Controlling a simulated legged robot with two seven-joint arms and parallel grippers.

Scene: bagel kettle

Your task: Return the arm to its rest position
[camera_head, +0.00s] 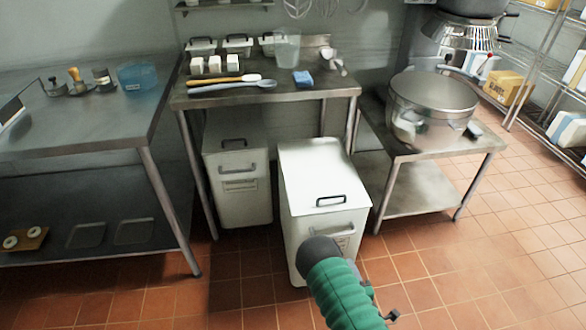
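One of my arms, with a green ribbed sleeve and a dark rounded end, reaches up from the bottom edge, right of centre. It overlaps the front of a white lidded bin (318,180). No gripper fingers show on this part of the arm, and I cannot tell which arm it is. No other arm shows.
A second white bin (238,180) stands under the middle steel table (215,98), which holds spoons, a blue sponge (303,78) and a clear jug (286,48). A steel table (75,125) is at left and wire shelving (540,75) at right. Tiled floor (480,260) is clear at lower right.

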